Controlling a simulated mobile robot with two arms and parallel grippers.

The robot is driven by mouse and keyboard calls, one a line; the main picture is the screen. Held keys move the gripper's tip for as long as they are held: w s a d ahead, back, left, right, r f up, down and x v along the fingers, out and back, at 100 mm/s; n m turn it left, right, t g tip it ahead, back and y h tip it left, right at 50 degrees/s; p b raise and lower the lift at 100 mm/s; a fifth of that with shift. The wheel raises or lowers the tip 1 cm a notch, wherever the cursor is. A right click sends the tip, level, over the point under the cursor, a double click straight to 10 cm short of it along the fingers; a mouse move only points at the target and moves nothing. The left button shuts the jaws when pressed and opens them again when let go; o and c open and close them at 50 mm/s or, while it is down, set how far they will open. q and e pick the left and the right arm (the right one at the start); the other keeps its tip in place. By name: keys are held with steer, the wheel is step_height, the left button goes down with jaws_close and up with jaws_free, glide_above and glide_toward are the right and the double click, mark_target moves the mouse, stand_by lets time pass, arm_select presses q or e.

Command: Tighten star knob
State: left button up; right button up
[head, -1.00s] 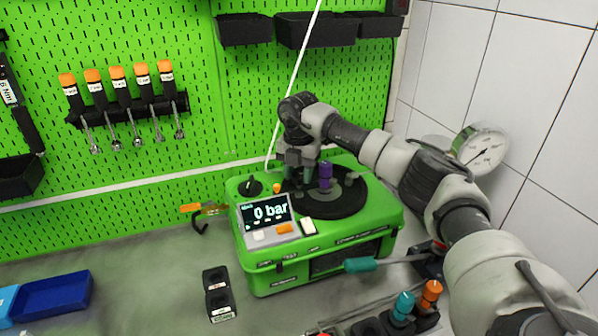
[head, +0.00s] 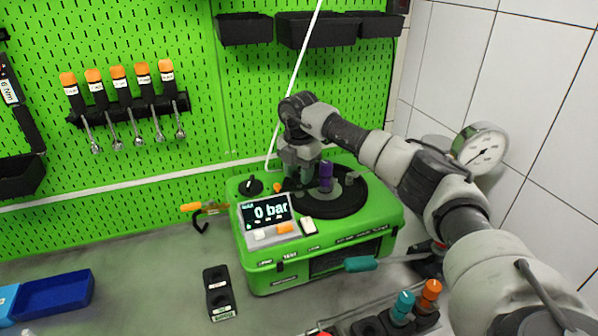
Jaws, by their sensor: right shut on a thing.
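The green pump testbench (head: 318,258) stands on the bench, with a round black plate (head: 345,200) on top and a display reading 0 bar (head: 266,212). My right gripper (head: 297,181) reaches down at the plate's back left edge. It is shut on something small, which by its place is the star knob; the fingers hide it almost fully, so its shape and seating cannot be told. A purple fitting (head: 326,178) stands on the plate just right of the gripper. My left gripper is not in view.
A black rotary knob (head: 250,187) and an orange part (head: 278,188) are close left of the gripper. A pressure gauge (head: 480,148) is at the right by the tiled wall. A black holder (head: 219,291) stands on the bench.

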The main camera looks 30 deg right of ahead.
mark_target(299, 173)
steer(key=shift+r, duration=0.2)
steer(key=o, duration=0.9)
steer(key=shift+f, duration=0.1)
steer(key=shift+r+b, duration=0.3)
steer(key=shift+r, duration=0.2)
step_height(299, 173, up, 10)
steer(key=shift+f+b, duration=0.1)
steer(key=shift+b, duration=1.15)
